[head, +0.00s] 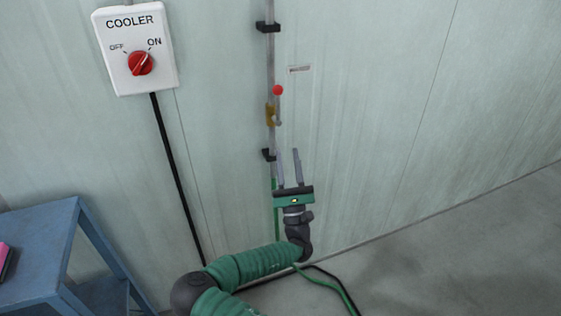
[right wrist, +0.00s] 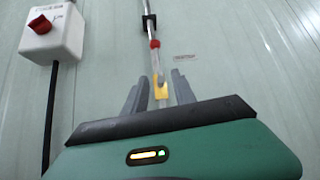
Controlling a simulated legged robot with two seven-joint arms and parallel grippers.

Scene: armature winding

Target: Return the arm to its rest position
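My right gripper (head: 288,152) is open and empty, its two grey fingers pointing up near the wall. The fingers also show in the right wrist view (right wrist: 158,80), apart with nothing gripped between them. Behind them runs a thin vertical rod (head: 271,60) with a red ball (head: 278,90) and a yellow part (head: 270,114). I cannot tell the exact gap between fingers and rod; no grip on it shows. My green-sleeved right arm reaches in from the bottom. My left gripper is not in view.
A white COOLER switch box (head: 112,75) with a red knob (head: 140,63) turned toward ON hangs on the wall. A black cable (head: 174,165) runs down from it. A blue table (head: 40,240) with a pink object (head: 4,255) stands at left. Floor at right is clear.

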